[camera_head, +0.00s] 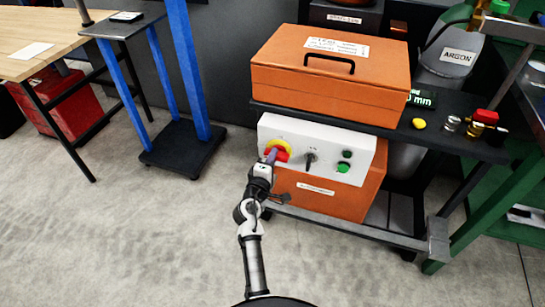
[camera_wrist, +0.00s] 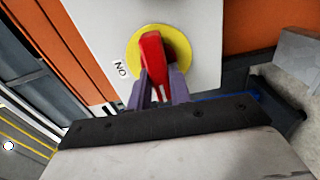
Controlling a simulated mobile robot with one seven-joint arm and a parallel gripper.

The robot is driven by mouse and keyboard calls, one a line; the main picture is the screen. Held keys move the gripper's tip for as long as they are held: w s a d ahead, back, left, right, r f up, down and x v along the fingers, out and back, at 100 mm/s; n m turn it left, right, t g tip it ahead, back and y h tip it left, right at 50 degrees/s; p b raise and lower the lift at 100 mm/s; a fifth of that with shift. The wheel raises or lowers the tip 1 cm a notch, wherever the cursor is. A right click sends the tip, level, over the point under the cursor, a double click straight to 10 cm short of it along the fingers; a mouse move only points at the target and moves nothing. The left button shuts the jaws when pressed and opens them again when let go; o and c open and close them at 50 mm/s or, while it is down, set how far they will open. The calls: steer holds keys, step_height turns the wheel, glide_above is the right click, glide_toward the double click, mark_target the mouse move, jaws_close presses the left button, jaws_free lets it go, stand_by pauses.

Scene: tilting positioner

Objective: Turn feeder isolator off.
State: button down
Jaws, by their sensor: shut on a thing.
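The feeder isolator is a red rotary handle on a yellow round plate (camera_head: 284,146), at the left end of a white control panel (camera_head: 335,133). In the wrist view the red handle (camera_wrist: 152,52) stands out in front of the yellow disc (camera_wrist: 134,55), with an "ON" label (camera_wrist: 121,69) to the lower left of the disc. My gripper (camera_head: 270,158) reaches up to the handle from below. Its two purple-grey fingers (camera_wrist: 161,88) are shut on the lower end of the red handle. The fingers hide part of the handle and disc.
The panel also bears a black selector switch (camera_head: 310,158) and a green button (camera_head: 343,167). An orange box (camera_head: 330,95) sits on the dark shelf above. An argon cylinder (camera_head: 452,60) stands right.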

steer(key=shift+n, duration=0.3)
steer(key=c, duration=1.3)
jaws_free()
steer(key=b+v, duration=0.2)
steer(key=v, duration=1)
